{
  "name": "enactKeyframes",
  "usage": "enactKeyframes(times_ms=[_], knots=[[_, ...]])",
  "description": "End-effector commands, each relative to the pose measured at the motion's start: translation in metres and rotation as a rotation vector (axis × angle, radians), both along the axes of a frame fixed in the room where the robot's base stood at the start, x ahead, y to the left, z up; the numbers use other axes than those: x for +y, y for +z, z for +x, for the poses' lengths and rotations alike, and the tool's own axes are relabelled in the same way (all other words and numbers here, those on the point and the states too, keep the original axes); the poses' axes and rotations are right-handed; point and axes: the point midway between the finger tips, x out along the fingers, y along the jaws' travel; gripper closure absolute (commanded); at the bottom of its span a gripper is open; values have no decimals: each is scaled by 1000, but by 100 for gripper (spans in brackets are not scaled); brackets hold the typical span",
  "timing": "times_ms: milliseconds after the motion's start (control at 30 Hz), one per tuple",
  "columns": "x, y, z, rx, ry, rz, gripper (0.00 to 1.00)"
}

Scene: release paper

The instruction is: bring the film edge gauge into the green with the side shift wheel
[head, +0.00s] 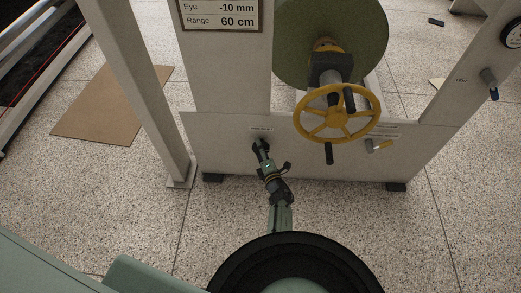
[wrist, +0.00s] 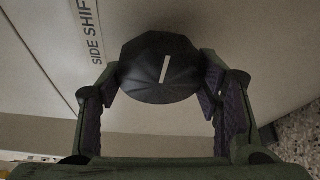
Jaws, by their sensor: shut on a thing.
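The side shift wheel (wrist: 150,72) is a black faceted knob with a white pointer line, seen in the wrist view beside the "SIDE SHIFT" label (wrist: 92,35). The line is near upright in the picture, its top leaning a little right. My gripper (wrist: 160,90) has a finger on each side of the knob and is shut on it. In the head view my gripper (head: 260,147) reaches the low grey panel, and the knob is mostly hidden there. I cannot make out a film edge gauge with a green zone in either view.
A yellow handwheel (head: 308,127) with black handles stands right of my gripper, before a large green roll (head: 350,50). A grey post (head: 140,80) stands left. A dial (head: 513,35) is cut off at the right edge.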

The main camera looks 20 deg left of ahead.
Motion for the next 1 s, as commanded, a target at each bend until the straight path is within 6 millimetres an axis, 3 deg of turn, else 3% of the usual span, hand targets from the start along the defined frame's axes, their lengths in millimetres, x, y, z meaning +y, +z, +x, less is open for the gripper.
enactKeyframes(times_ms=[33, 67, 333, 733, 867, 1000], knots=[[0, 0, 0, 1, 0, 1, 69], [0, 0, 0, 1, 0, 1, 39], [0, 0, 0, -1, 0, -1, 21], [0, 3, 0, 0, 1, -1, 21], [0, 16, 0, -2, 0, -1, 21], [1, 41, 0, -8, 3, 1, 21]])
